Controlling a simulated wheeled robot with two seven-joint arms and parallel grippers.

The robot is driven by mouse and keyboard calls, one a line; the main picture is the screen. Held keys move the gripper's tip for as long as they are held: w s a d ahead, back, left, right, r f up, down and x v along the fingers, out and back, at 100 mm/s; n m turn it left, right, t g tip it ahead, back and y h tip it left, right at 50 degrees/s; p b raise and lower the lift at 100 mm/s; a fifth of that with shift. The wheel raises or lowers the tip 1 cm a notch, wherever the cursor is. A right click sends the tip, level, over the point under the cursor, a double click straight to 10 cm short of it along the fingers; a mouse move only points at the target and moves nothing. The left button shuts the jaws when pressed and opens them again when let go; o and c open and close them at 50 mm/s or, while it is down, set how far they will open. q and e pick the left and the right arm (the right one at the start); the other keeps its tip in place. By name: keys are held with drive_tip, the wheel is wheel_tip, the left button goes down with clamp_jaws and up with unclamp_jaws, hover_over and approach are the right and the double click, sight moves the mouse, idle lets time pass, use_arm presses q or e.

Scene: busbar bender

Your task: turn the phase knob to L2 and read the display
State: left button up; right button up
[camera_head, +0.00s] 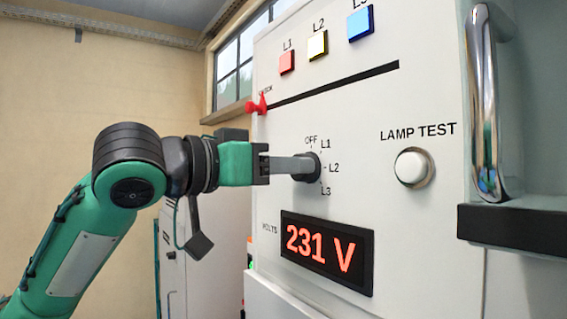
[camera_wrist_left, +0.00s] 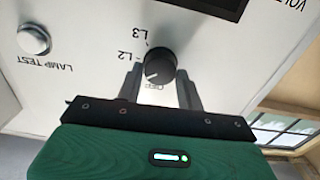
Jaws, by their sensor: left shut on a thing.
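The black phase knob (camera_head: 314,170) sits on the white panel, ringed by the marks OFF, L1, L2 and L3. My left gripper (camera_head: 304,165) comes in from the left and is shut on it. In the left wrist view, which is upside down, the knob (camera_wrist_left: 160,66) lies between the two grey fingers of the left gripper (camera_wrist_left: 161,78). A pale line on the knob slants toward the picture's lower left, between OFF and L2. The L1 mark is hidden there by a finger. The display (camera_head: 326,252) below the knob shows 231 V in red. My right gripper is out of view.
Red (camera_head: 287,62), yellow (camera_head: 317,44) and blue (camera_head: 360,23) lamps sit at the panel's top. A red pointer (camera_head: 257,104) is on the black slot. The LAMP TEST button (camera_head: 412,168) and a metal handle (camera_head: 484,100) are to the right.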

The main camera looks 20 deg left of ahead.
use_arm(q)
drive_tip(key=shift+m+p, duration=1.2)
drive_tip(key=shift+m, duration=2.2)
drive_tip(key=o, duration=1)
drive_tip(key=shift+d, duration=0.1)
